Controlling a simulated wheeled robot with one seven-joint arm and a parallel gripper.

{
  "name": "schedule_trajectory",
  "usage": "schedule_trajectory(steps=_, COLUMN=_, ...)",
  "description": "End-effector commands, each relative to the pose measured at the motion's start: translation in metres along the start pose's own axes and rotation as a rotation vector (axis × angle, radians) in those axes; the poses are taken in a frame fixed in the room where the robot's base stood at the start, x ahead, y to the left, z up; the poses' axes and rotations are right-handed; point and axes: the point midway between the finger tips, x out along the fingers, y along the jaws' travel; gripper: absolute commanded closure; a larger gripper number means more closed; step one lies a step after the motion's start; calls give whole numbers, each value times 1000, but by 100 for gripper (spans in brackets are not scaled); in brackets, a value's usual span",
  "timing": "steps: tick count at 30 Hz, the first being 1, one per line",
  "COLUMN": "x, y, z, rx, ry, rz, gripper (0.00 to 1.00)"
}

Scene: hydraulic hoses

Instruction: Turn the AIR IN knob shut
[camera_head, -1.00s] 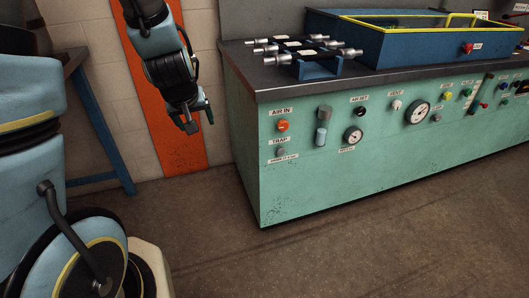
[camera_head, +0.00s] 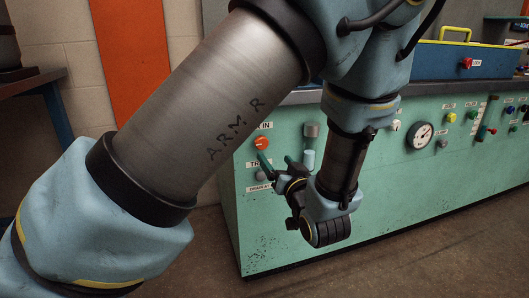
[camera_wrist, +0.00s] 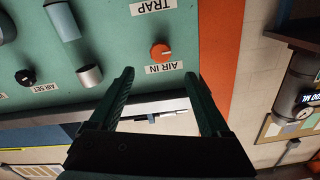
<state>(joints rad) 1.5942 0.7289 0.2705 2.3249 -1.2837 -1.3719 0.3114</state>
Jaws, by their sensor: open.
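The AIR IN knob (camera_head: 261,143) is a round orange knob on the green panel, with its label partly hidden behind my arm in the head view. In the wrist view the picture is upside down, and the orange knob (camera_wrist: 160,52) shows whole beside its AIR IN label. My gripper (camera_head: 276,159) is just below and right of the knob in the head view. In the wrist view my open gripper (camera_wrist: 158,76) has its two green fingers apart and empty. The knob appears between and beyond the fingertips, not held. The knob's turn position is hard to read.
The grey TRAP knob (camera_head: 262,175) is close to the gripper. A glass-and-metal filter (camera_wrist: 63,20) and the black AIR SET knob (camera_wrist: 26,77) are nearby on the panel. A pressure gauge (camera_head: 419,135) is farther right. The orange wall stripe (camera_head: 135,60) lies beyond the panel's left end.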

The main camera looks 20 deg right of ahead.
Motion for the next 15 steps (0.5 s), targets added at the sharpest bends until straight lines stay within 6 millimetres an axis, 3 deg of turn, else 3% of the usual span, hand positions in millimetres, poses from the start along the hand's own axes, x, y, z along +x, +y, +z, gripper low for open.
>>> schedule_trajectory(steps=9, x=60, y=-1, z=1, rx=-1, ry=-1, rz=-3, gripper=19)
schedule_trajectory(steps=15, x=86, y=-1, z=1, rx=0, ry=-2, rz=-1, gripper=19)
